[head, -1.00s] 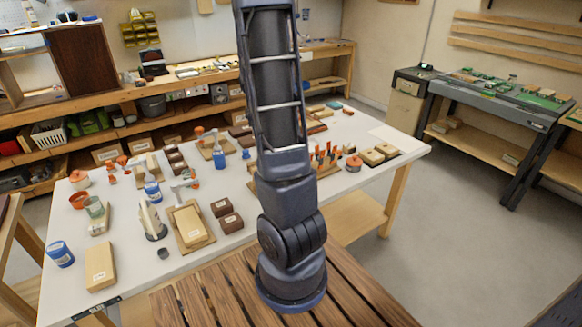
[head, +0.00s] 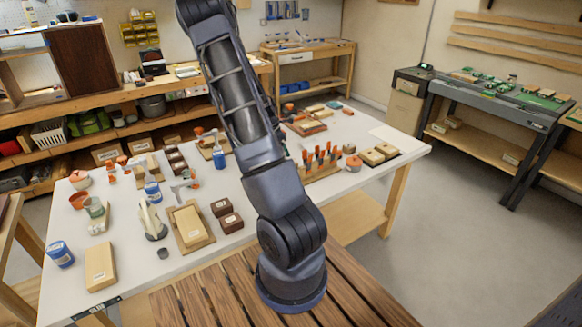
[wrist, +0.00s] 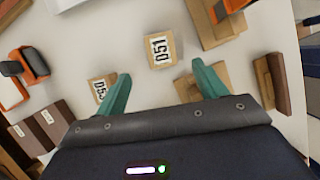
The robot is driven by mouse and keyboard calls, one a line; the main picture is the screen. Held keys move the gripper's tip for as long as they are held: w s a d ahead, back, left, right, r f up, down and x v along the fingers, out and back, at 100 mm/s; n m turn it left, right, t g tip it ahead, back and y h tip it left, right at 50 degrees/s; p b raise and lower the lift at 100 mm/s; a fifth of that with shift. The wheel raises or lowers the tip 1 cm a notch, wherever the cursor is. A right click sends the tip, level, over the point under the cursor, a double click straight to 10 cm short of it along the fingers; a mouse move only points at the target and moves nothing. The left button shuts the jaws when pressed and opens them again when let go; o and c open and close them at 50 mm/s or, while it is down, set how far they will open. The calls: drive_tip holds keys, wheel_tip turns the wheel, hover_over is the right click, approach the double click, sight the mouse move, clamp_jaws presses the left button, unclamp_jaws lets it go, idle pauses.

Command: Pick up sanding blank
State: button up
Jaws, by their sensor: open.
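No thing is marked by name as the sanding blank, and I cannot tell which block it is. In the wrist view, a light wooden block with a black-and-white "051" style label (wrist: 159,48) lies on the white table, just beyond and between my fingertips. A second labelled block (wrist: 100,88) lies by the left finger. My gripper (wrist: 161,68) has its two teal fingers spread wide, with nothing held. In the head view, larger pale blocks lie on the left of the table (head: 100,267) and on a wooden tray (head: 193,224). My gripper is out of that view.
Orange and black tools (wrist: 22,70) and dark brown labelled boxes (wrist: 40,125) lie left in the wrist view. Wooden pieces (wrist: 215,22) lie upper right, with a board (wrist: 278,82) at right.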

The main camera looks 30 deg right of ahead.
drive_tip(key=shift+x, duration=5.1)
drive_tip(key=c, duration=1.1)
